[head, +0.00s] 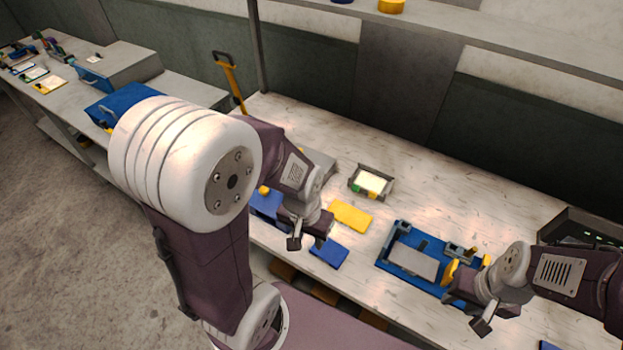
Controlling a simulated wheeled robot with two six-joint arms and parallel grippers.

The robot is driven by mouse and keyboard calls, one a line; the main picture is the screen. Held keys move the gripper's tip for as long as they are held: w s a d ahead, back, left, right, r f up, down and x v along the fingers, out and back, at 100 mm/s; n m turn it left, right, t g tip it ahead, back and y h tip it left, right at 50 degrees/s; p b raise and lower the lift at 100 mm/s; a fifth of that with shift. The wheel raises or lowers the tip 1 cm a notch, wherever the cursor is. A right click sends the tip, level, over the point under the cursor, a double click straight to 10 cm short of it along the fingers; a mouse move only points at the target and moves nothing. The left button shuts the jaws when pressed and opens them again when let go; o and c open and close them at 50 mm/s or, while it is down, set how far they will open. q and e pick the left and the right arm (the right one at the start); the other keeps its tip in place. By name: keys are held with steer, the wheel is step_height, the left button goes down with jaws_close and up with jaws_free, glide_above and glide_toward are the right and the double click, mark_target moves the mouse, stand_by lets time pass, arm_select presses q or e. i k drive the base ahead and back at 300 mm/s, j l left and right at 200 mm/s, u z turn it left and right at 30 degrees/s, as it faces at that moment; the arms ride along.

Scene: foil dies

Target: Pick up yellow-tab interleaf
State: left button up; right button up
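A small dark holder (386,194) stands on the bench beyond my grippers. Cream sheets (371,181) lie in it, with a yellow tab (371,194) and a green tab at the near edge. The yellow tab looks like that of the yellow-tab interleaf; how the sheets are stacked is too small to tell. My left gripper (308,242) is left of and nearer than the holder, apart from it. Its fingers look spread with nothing between them. My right gripper (469,312) is at the near side of the blue fixture; its finger gap is not clear.
A yellow plate (350,215) and a blue plate (329,253) lie near my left gripper. The blue fixture (391,267) holds a grey plate (413,262). A dark tray (572,228) is at the right. The bench between holder and fixture is clear.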

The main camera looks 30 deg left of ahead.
mark_target(373, 183)
steer(key=u, duration=0.35)
steer(key=j, duration=0.85)
steer(key=i+j, duration=0.1)
steer(key=j, duration=0.75)
steer(key=z, duration=0.05)
